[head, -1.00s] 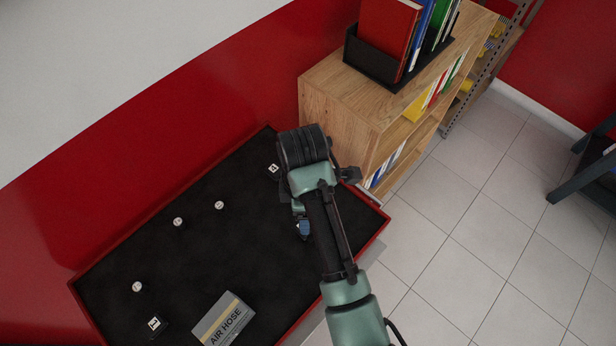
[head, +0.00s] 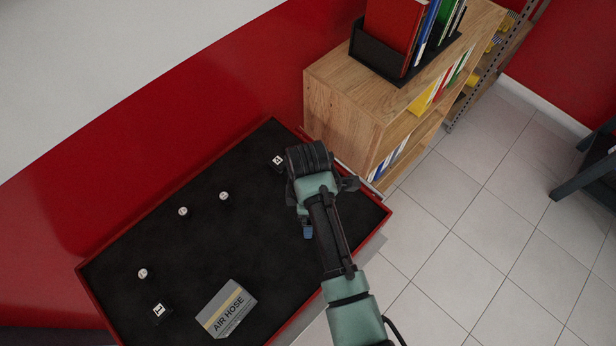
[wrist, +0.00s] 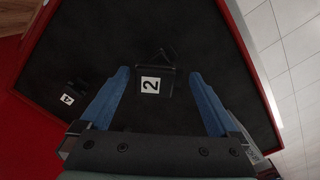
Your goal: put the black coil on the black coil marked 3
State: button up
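My gripper (wrist: 159,76) is open, with one blue finger on each side of a black coil marked 2 (wrist: 166,84) in the wrist view. The coil lies between the fingertips in the picture; I see no contact, and how deep the fingers reach is unclear. In the head view my arm hides this coil, and only a bit of a blue finger shows. A black coil marked 4 (wrist: 75,92) lies to the left; it is likely the labelled one beside my wrist in the head view (head: 278,161). A black coil marked 1 (head: 161,311) stands at the near left. I see no readable 3.
The black tray (head: 225,240) has a raised red rim. White round-topped pieces (head: 183,211) stand along its wall side. A grey AIR HOSE box (head: 226,309) lies at the near edge. A wooden bookshelf (head: 345,105) stands close beyond the tray. The tray's middle is clear.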

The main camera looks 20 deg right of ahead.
notch_tip(320, 180, up, 12)
jog(key=p, duration=0.1)
jog(key=shift+r+p, duration=0.2)
jog(key=shift+p, duration=0.1)
dwell(0.3)
